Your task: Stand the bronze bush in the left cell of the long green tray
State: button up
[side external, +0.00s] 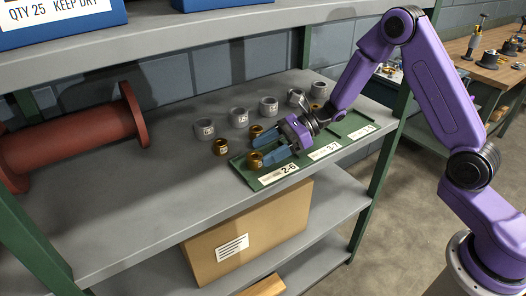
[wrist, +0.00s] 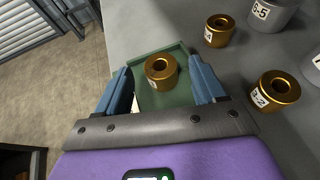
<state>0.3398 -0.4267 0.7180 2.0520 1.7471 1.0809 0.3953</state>
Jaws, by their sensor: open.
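A bronze bush (side external: 255,160) stands upright in the left end cell of the long green tray (side external: 327,152), by the label 2-6. In the wrist view this bush (wrist: 160,72) has its hole facing up, with green tray floor around it. My gripper (side external: 261,149) is open, with one blue finger on each side of the bush. In the wrist view my gripper (wrist: 161,78) shows gaps between the fingers and the bush. The writing on this bush is too small to read.
Two more bronze bushes, one left (side external: 220,147) and one behind the fingers (side external: 256,131), stand on the grey shelf. Several grey bushes (side external: 239,117) stand behind. A red spool (side external: 75,135) lies at left. An upper shelf (side external: 200,45) hangs above.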

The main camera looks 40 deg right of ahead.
jog(key=v, duration=1)
jog(key=shift+s+d+r, duration=0.1)
jog(key=shift+d+r, duration=0.05)
jog(key=shift+d, duration=0.1)
jog(key=s+a+r+n+g+h, duration=0.1)
jog(key=s+a+n+g+h, duration=0.25)
jog(key=s+n, duration=0.45)
jog(key=s+a+r+n+g+h, duration=0.1)
jog(key=s+a+n+g+h, duration=0.15)
jog(key=s+n+g, duration=0.6)
jog(key=s+d+n+t+h, duration=0.3)
jog(key=s+n+t, duration=0.1)
jog(key=s+n, duration=0.3)
jog(key=s+d+n+t+h, duration=0.3)
jog(key=s+d+n+t, duration=0.1)
jog(key=s+n, duration=0.4)
jog(key=shift+d+r+n+t+h, duration=0.15)
jog(key=shift+r+n+t+h, duration=0.2)
jog(key=shift+n, duration=0.7)
